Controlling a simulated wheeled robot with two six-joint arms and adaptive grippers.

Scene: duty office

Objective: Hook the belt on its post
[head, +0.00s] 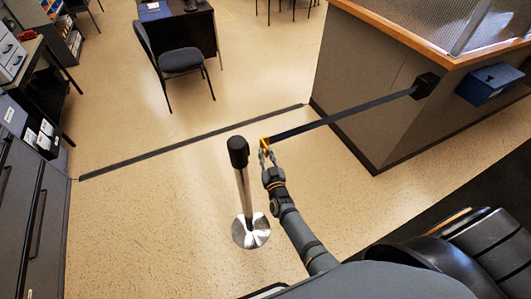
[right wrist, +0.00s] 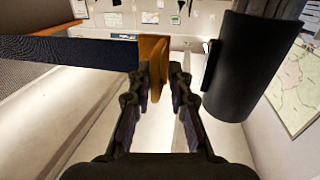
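The dark belt (head: 340,114) runs taut from a black wall unit (head: 425,86) on the counter's side to my right gripper (head: 265,148). My right gripper is shut on the belt's orange end clip (right wrist: 154,62); the belt (right wrist: 70,51) leads off to the left in the right wrist view. The post (head: 243,190) stands upright on a round shiny base (head: 262,232), just left of the gripper in the head view. Its black head (head: 238,152) also shows close on the right in the wrist view (right wrist: 252,65), apart from the clip. My left gripper is not in view.
The grey counter (head: 385,75) with a wooden top stands at the right, with a blue box (head: 488,83) on its side. A dark strip (head: 190,143) lies across the floor beyond the post. Dark cabinets (head: 30,220) stand at the left, a chair (head: 180,62) at the back.

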